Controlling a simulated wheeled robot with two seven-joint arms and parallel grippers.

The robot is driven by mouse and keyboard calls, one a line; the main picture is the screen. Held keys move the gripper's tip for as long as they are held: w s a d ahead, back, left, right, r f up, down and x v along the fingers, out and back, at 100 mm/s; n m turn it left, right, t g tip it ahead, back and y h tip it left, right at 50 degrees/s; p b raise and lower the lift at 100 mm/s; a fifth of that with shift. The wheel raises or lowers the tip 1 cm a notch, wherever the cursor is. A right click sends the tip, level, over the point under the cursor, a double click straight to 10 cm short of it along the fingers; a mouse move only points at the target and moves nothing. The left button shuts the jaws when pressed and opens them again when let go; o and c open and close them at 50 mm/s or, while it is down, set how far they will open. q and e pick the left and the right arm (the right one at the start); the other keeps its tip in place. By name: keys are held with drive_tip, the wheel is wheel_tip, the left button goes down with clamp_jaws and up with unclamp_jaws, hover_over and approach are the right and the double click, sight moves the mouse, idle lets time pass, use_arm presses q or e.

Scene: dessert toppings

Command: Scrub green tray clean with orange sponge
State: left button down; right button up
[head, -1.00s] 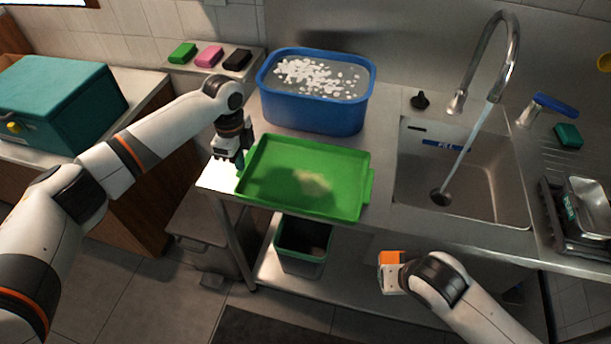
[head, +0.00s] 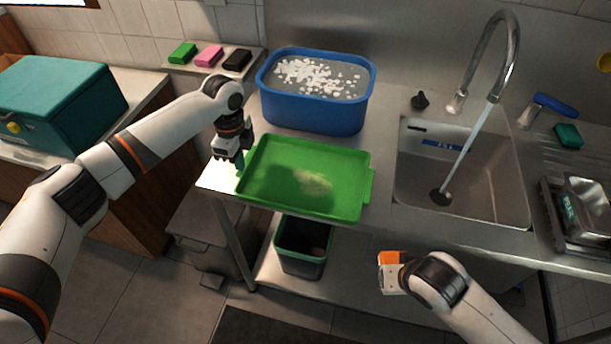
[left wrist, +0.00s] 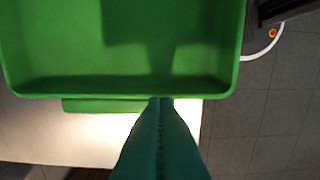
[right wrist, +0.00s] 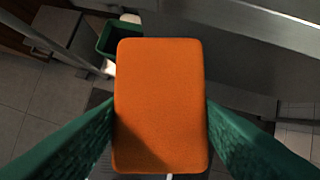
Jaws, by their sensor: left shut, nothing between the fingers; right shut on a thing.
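The green tray (head: 270,190) lies on the steel counter with a pale yellowish smear (head: 314,182) on its floor. Its rim also shows in the left wrist view (left wrist: 60,92). My left gripper (head: 239,165) is shut and empty at the tray's left edge; in the left wrist view its fingers (left wrist: 160,101) meet at the tray's rim, though I cannot tell whether they touch it. My right gripper is shut on the orange sponge (right wrist: 160,105), which sits between its two green fingers. In the head view the sponge (head: 389,258) is in front of the counter, apart from the tray.
A blue tub (head: 315,107) of water with white bits stands behind the tray. A sink (head: 470,180) with a running faucet (head: 510,60) is to the right. A bin (head: 302,250) stands below the counter. Green, pink and black sponges (head: 209,55) lie on the back-left ledge.

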use_arm(q)
drive_tip(key=shift+f, duration=0.6)
use_arm(e)
drive_tip(key=shift+f, duration=0.15)
idle(0.3)
